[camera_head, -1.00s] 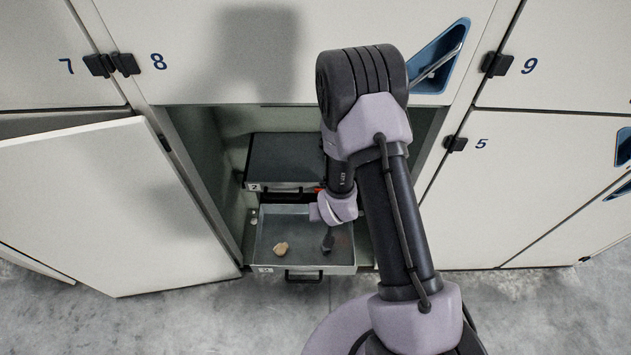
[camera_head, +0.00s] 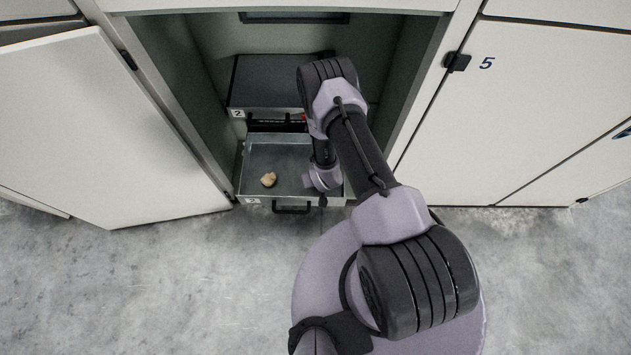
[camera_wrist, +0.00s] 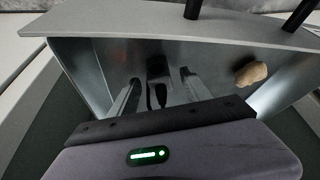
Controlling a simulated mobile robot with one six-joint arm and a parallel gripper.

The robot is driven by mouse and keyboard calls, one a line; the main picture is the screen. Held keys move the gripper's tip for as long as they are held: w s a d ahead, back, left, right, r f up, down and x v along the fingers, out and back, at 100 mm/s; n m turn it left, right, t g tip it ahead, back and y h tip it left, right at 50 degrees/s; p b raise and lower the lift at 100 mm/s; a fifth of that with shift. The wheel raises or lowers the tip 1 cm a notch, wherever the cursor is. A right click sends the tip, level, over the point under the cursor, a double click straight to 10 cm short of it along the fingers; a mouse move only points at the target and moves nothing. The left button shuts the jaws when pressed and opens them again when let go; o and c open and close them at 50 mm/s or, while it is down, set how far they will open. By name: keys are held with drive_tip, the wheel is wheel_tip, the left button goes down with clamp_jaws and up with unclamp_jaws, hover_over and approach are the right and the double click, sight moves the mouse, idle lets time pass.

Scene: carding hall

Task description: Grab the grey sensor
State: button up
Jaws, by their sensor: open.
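The grey sensor (camera_wrist: 157,66) shows in the wrist view as a small dark grey block with a darker thin part below it. It lies in the open drawer (camera_head: 281,152), ahead of and between my two silver fingers. My gripper (camera_wrist: 160,79) is open, with a finger on either side of the sensor's line. I cannot tell whether the fingertips reach down to it or touch it. In the head view my gripper (camera_head: 322,199) is over the right part of the drawer. My arm hides the sensor there.
A tan lump (camera_head: 268,180) lies in the drawer's left part; it also shows in the wrist view (camera_wrist: 251,73). The locker's open door (camera_head: 105,130) stands at left. Drawer walls are close around my gripper.

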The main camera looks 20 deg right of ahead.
drive_tip(key=x, duration=0.2)
drive_tip(key=shift+f, duration=0.3)
drive_tip(key=shift+r, duration=0.15)
clamp_jaws()
